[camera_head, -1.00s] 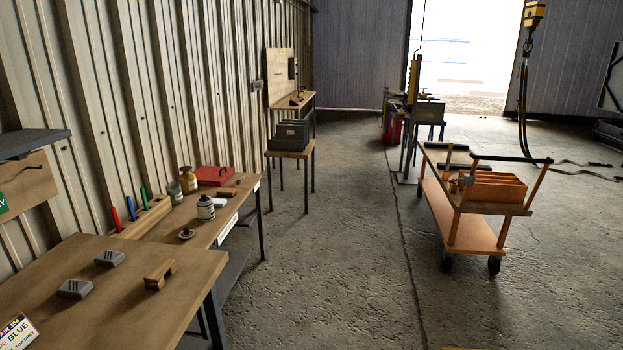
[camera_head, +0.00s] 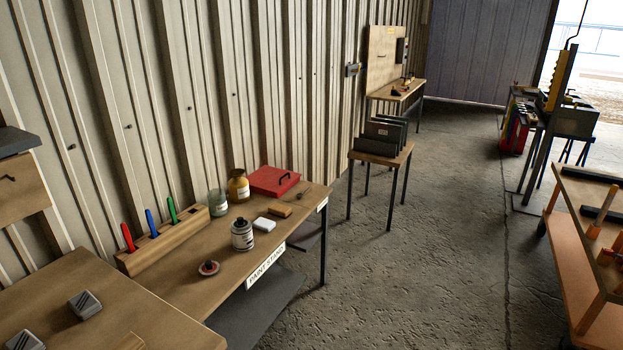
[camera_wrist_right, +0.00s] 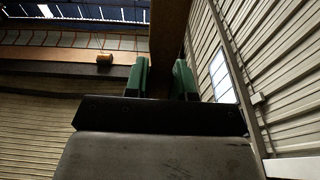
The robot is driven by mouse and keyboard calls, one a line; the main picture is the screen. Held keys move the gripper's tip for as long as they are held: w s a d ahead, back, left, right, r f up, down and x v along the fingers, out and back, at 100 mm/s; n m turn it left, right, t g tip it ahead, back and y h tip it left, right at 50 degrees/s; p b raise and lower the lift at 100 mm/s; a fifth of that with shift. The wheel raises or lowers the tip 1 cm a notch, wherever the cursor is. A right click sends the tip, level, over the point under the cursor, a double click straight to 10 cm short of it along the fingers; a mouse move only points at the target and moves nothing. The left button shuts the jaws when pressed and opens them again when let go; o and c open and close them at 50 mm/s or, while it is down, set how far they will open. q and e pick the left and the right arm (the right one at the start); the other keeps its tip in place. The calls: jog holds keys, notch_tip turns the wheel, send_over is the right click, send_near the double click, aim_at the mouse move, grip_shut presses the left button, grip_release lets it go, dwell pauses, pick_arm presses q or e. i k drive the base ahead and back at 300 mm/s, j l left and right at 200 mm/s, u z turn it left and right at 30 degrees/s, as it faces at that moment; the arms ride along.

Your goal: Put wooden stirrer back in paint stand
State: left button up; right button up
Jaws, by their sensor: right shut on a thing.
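The paint stand (camera_head: 190,291) is a wooden-topped table with a "PAINT STAND" label on its front edge, in the middle of the head view. On it stands a wooden rack (camera_head: 170,244) with red, blue and green handles upright in it. In the right wrist view my right gripper (camera_wrist_right: 163,72) has its green fingers shut on a flat brown wooden strip, which looks like the wooden stirrer (camera_wrist_right: 168,35). The strip runs up out of the picture, so its far end is hidden. My left gripper is in neither view.

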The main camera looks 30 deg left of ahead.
aim_at(196, 227)
jog(key=i+u, duration=0.3)
jog(key=i, duration=0.15)
jog(key=i+u, duration=0.3)
jog(key=i, duration=0.15)
jog(key=i+l+u, duration=0.15)
jog(key=i+u, duration=0.15)
jog(key=i, duration=0.15)
jog(key=i+l+u, duration=0.3)
jog(key=i+u, duration=0.15)
jog(key=u, duration=0.35)
jog(key=i+u, duration=0.15)
jog(key=u, duration=0.35)
jog(key=i+l+u, duration=0.1)
jog(key=u, duration=0.4)
jog(key=i+l+u, duration=0.15)
jog(key=u, duration=0.3)
jog(key=i+l+u, duration=0.15)
jog(key=i+u, duration=0.15)
jog(key=i, duration=0.2)
